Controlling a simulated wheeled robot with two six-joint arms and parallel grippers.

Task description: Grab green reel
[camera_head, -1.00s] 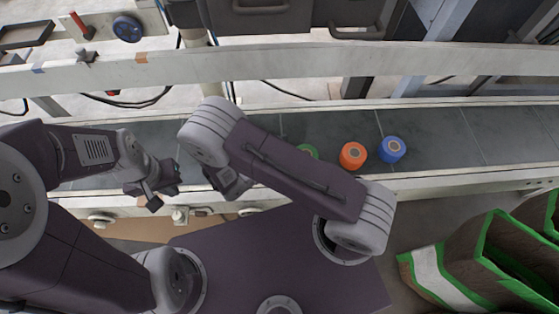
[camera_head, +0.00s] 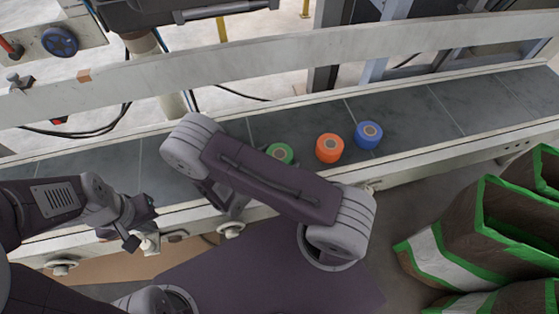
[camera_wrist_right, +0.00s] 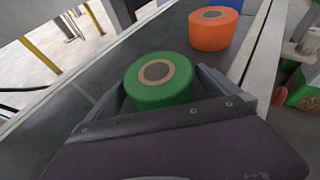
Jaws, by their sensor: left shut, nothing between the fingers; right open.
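The green reel (camera_head: 281,154) stands upright on the dark conveyor belt, partly hidden behind my right arm in the head view. In the right wrist view the green reel (camera_wrist_right: 158,82) shows its brown top with a dark round centre. My right gripper (camera_wrist_right: 160,90) is open, with one finger on each side of the reel; I cannot tell whether they touch it. In the head view my right gripper (camera_head: 225,198) is partly hidden under its arm. My left gripper (camera_head: 142,224) is shut and empty, near the belt's front edge, away from the reel.
An orange reel (camera_head: 329,148) and a blue reel (camera_head: 369,135) stand on the belt (camera_head: 430,112) right of the green one. The orange reel (camera_wrist_right: 213,28) is close beyond it in the wrist view. A pale rail (camera_head: 400,48) runs behind. Green-edged bags (camera_head: 470,240) stand at right.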

